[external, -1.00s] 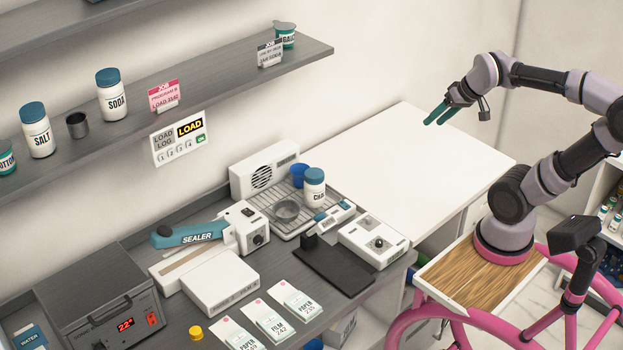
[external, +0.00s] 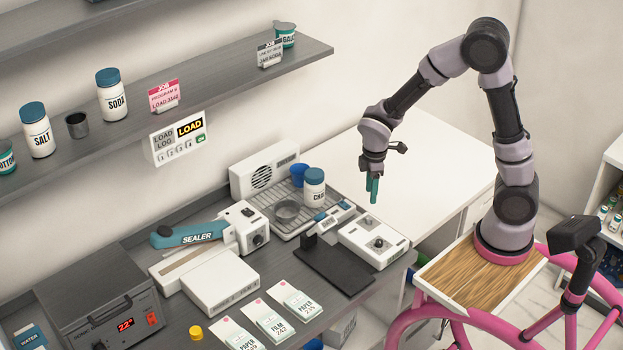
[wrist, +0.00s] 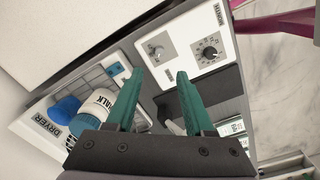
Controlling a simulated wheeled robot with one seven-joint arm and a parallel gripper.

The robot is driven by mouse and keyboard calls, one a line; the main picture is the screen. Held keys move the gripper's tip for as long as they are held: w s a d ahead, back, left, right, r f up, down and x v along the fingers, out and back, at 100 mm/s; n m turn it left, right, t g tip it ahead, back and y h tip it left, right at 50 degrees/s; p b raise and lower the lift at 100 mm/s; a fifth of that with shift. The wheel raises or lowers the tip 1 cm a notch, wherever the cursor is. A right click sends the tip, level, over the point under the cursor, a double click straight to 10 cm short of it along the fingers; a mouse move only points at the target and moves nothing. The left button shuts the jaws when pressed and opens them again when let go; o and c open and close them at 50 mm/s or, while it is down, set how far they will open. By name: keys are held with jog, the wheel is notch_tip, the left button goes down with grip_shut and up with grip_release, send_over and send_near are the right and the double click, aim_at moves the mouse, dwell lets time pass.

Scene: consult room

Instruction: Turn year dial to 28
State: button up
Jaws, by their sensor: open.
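A white box (external: 373,243) with dials on its top stands at the right end of the grey counter. In the wrist view the white box (wrist: 183,67) shows a dark round dial with a ring of marks (wrist: 209,53) and a plainer silver knob (wrist: 157,54). The small labels are too blurred for me to tell which is the year dial or its setting. My gripper (external: 371,195) points down, open and empty, above and behind the box, apart from it. In the wrist view the green fingers of my gripper (wrist: 158,75) are spread, with the dials beyond their tips.
A black stand (external: 333,268) lies left of the box. The white table (external: 425,165) behind is clear.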

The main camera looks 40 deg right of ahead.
aim_at(369, 219)
notch_tip(369, 219, down, 10)
jog(key=shift+w+d+f, duration=0.1)
jog(key=shift+w+d, duration=0.05)
dwell(0.3)
grip_shut()
